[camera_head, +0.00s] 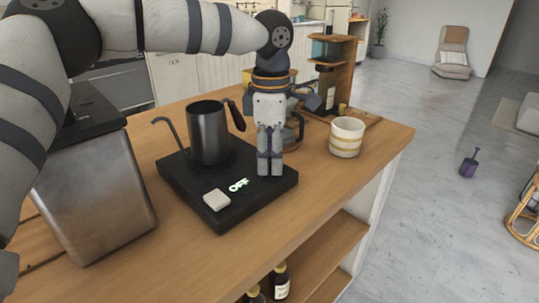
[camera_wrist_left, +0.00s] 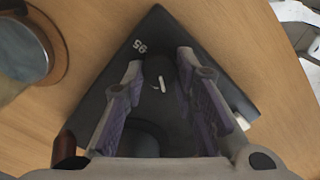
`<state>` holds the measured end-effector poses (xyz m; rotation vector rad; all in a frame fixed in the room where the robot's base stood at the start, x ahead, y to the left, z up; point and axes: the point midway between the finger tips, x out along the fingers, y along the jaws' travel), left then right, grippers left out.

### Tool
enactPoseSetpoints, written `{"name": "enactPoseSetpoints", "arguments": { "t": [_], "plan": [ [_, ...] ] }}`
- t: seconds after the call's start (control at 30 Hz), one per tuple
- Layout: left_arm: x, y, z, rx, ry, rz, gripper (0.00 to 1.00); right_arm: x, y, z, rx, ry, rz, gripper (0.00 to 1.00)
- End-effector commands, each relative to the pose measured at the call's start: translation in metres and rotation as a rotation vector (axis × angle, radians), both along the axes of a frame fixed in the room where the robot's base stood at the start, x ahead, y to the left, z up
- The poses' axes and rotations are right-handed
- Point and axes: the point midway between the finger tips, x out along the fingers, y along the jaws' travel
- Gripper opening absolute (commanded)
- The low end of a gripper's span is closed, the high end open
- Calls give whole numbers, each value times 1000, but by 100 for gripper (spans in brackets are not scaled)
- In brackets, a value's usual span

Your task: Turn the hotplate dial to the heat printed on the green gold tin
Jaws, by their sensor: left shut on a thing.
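The black hotplate (camera_head: 235,213) sits on the wooden cart top. It also shows in the left wrist view (camera_wrist_left: 150,22). Lit letters read OFF on its top in the head view, and the number 95 stands at its far side in the left wrist view. My left gripper (camera_head: 270,172) points straight down and is shut on the dark dial (camera_wrist_left: 160,78), which has a white pointer line. In the head view the gripper hides the dial. I cannot make out a green gold tin in either view. My right gripper is not in view.
A dark kettle (camera_head: 209,135) stands on the hotplate, left of my gripper. A pale square block (camera_head: 216,200) is at its front edge. A striped cup (camera_head: 347,138) stands right of it, and a steel box (camera_head: 95,190) at the left. The front right cart top is clear.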

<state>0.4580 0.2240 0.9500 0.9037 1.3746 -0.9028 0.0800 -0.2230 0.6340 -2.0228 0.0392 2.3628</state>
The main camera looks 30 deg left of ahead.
Motion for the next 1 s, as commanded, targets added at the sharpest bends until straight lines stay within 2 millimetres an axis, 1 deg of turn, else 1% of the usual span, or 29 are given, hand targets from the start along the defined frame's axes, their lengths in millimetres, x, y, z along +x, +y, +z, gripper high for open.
{"name": "enactPoseSetpoints", "arguments": {
  "t": [0.2,0.5,0.7,1.0],
  "plan": [
    [0,0,-1,-2,1,-174,0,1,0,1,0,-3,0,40],
    [1,0,-1,-1,3,-342,0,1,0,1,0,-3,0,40],
    [1,0,-1,-1,4,-397,0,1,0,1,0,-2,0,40],
    [1,0,-2,0,4,-419,0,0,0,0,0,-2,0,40]
  ]
}}
